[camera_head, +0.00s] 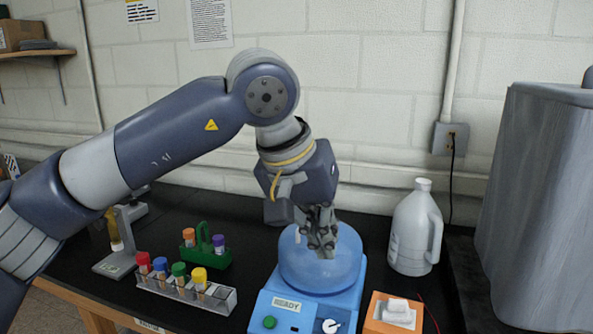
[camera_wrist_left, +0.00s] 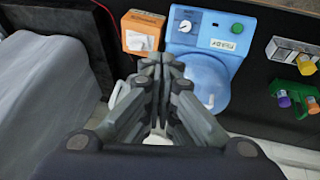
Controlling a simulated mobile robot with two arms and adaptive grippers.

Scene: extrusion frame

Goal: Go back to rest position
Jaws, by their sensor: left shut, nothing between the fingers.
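My left gripper (camera_head: 322,247) is shut and empty. In the head view it points down just over the translucent lid of the blue centrifuge (camera_head: 337,303); I cannot tell whether the fingertips touch the lid. In the left wrist view the closed fingers of my left gripper (camera_wrist_left: 163,62) reach up to the edge of the blue centrifuge (camera_wrist_left: 207,38). The lid looks closed, and a label on the front reads READY. My right gripper is not in view.
A clear rack (camera_head: 182,294) with several coloured-cap tubes and a green tube holder (camera_head: 206,257) stand left of the centrifuge. A grey draped shape (camera_head: 540,200) fills the far right.

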